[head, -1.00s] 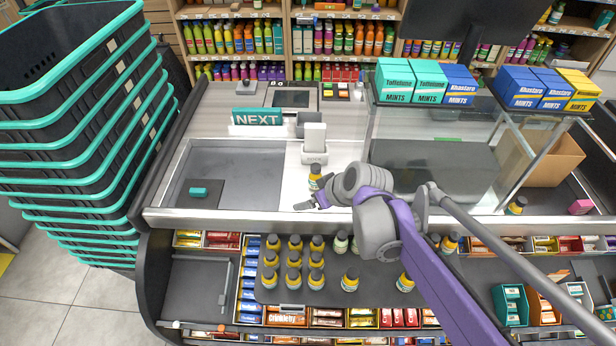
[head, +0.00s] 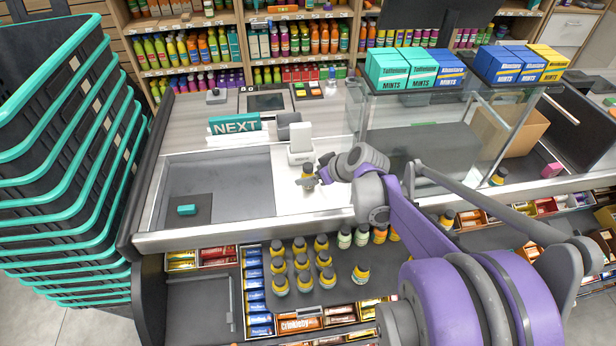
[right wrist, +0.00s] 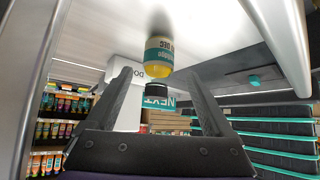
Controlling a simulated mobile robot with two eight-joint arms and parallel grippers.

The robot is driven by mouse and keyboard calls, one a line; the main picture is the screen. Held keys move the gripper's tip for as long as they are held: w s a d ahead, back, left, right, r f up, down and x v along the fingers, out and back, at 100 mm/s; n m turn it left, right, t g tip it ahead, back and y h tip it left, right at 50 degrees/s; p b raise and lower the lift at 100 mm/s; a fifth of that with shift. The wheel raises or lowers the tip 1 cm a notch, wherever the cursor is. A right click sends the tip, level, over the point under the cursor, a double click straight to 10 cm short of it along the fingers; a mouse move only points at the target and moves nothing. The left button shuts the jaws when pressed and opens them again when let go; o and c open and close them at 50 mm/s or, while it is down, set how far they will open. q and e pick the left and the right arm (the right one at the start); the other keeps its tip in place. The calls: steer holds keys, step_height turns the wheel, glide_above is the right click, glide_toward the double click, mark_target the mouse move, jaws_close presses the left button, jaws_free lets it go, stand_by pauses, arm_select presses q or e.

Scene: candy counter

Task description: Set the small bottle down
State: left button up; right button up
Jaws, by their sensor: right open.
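The small bottle (head: 308,170), with a yellow body, a teal label and a dark cap, stands on the light counter strip just in front of the white card holder. My right gripper (head: 316,181) is at the bottle, partly covering it in the head view. In the right wrist view, which is upside down, the bottle (right wrist: 159,57) shows between and beyond the two open fingers (right wrist: 165,98), its base at the counter surface. I cannot tell whether a finger touches it. My left gripper is not in view.
The NEXT sign (head: 236,124) and white card holder (head: 301,146) stand behind the bottle. A glass case (head: 420,130) with mint boxes is to the right. The grey recessed tray (head: 222,180) at left is mostly clear. Several similar bottles (head: 302,262) stand on the lower shelf.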

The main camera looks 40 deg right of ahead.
mark_target(312, 174)
steer(key=x, duration=0.4)
steer(key=shift+d+f, duration=0.1)
steer(key=shift+d, duration=0.15)
steer(key=shift+s, duration=0.1)
jaws_close()
steer(key=shift+a+r, duration=0.1)
steer(key=shift+r, duration=0.1)
